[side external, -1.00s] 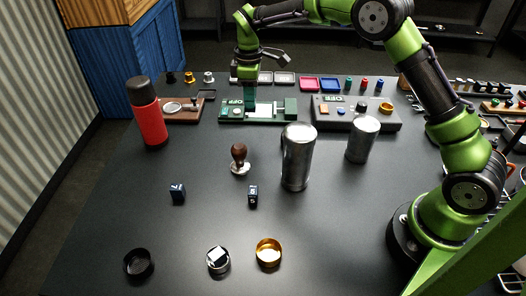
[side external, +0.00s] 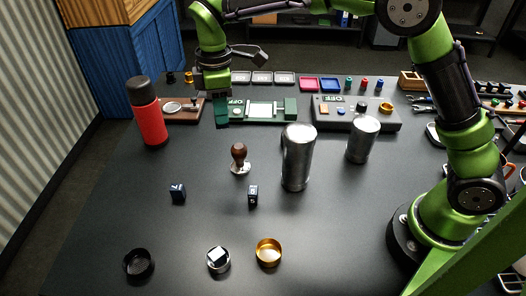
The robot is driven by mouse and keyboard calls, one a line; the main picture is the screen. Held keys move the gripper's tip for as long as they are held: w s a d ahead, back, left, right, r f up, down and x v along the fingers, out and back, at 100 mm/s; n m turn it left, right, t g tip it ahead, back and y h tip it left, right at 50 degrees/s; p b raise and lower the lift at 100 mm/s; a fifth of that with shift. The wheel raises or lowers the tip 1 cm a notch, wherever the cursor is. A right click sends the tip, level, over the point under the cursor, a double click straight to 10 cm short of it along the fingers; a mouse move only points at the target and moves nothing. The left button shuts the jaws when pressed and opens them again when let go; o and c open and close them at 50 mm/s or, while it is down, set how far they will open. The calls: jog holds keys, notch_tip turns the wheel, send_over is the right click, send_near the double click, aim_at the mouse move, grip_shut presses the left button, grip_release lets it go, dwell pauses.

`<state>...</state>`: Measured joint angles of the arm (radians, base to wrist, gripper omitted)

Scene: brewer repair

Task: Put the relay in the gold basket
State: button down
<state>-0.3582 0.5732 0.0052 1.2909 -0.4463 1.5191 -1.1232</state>
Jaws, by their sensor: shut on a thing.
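My gripper (side external: 221,121) is at the left end of the green board (side external: 262,123), at the back of the table. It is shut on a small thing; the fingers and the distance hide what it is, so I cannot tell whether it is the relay.
A silver basket (side external: 218,269) with a white-topped block and a black basket (side external: 138,264) stand left of the gold one. Two dark blocks (side external: 177,194) (side external: 253,197), a tamper (side external: 239,158), steel canisters (side external: 297,165) (side external: 363,140) and a red flask (side external: 148,115) stand mid-table.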

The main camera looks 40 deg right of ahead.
jog(key=s+a+r+n, duration=0.1)
jog(key=s+a+n, duration=0.1)
jog(key=s+a, duration=0.45)
jog(key=n, duration=0.4)
send_over(269, 255)
jog(key=shift+f, duration=7.35)
jog(key=c, duration=0.9)
grip_release()
